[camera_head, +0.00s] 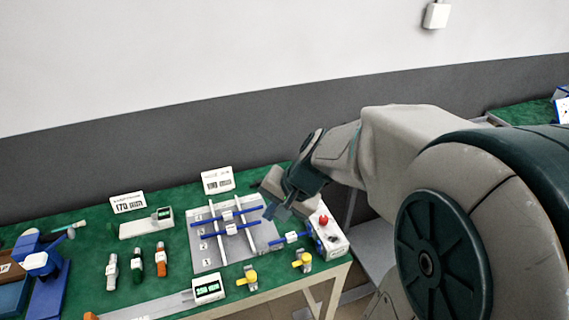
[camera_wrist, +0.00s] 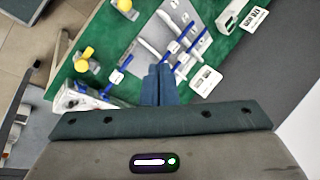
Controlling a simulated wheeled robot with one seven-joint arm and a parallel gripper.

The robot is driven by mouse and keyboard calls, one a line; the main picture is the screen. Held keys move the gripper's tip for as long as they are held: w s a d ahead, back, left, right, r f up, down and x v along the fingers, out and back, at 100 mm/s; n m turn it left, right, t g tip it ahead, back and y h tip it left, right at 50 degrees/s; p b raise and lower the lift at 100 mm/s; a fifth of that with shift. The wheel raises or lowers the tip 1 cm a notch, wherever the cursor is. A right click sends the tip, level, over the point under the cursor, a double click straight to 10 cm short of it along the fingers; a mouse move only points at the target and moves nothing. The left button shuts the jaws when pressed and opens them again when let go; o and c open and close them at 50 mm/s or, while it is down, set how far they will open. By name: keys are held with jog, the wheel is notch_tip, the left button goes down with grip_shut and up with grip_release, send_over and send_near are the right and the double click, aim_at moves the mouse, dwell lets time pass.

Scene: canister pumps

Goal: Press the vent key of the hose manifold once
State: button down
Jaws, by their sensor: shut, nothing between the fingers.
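The hose manifold appears to be a grey plate (camera_head: 203,257) on the green table, with white tubes and blue hoses across it. It also shows in the wrist view (camera_wrist: 146,50). A white box (camera_head: 331,242) with a red knob (camera_head: 323,219) stands at its right. I cannot tell which part is the vent key. My gripper (camera_head: 277,212) is shut and empty, above the gap between the plate and the white box. In the wrist view its closed fingertips (camera_wrist: 159,70) point over the plate's edge near the blue hoses. I cannot tell their exact height.
Yellow-topped valves (camera_head: 248,275) stand at the front edge. A display unit (camera_head: 207,289) is in front, and white cards (camera_head: 217,180) stand behind. Some green table is bare between them.

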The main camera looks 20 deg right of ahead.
jog(key=w+d+f+m+t+h+p, duration=0.1)
jog(key=w+d+f+m+t, duration=0.1)
jog(key=w+d+m, duration=0.5)
jog(key=w+d+f+m+t+h+p, duration=0.1)
jog(key=w+d+f+m+t+p, duration=0.1)
jog(key=w+d+f+m, duration=0.3)
jog(key=w+d+m+t, duration=0.1)
jog(key=w+d+m, duration=0.1)
jog(key=d+m, duration=0.2)
jog(key=shift+w+d+m, duration=0.2)
jog(key=shift+d+m, duration=0.2)
jog(key=shift+d, duration=0.75)
jog(key=shift+f, duration=0.1)
notch_tip(320, 180, down, 7)
jog(key=b, duration=0.5)
jog(key=f+b, duration=0.1)
jog(key=b, duration=0.1)
jog(key=shift+f+b, duration=0.35)
jog(key=shift+b, duration=0.05)
jog(key=shift+f+b, duration=0.4)
jog(key=shift+b, duration=0.3)
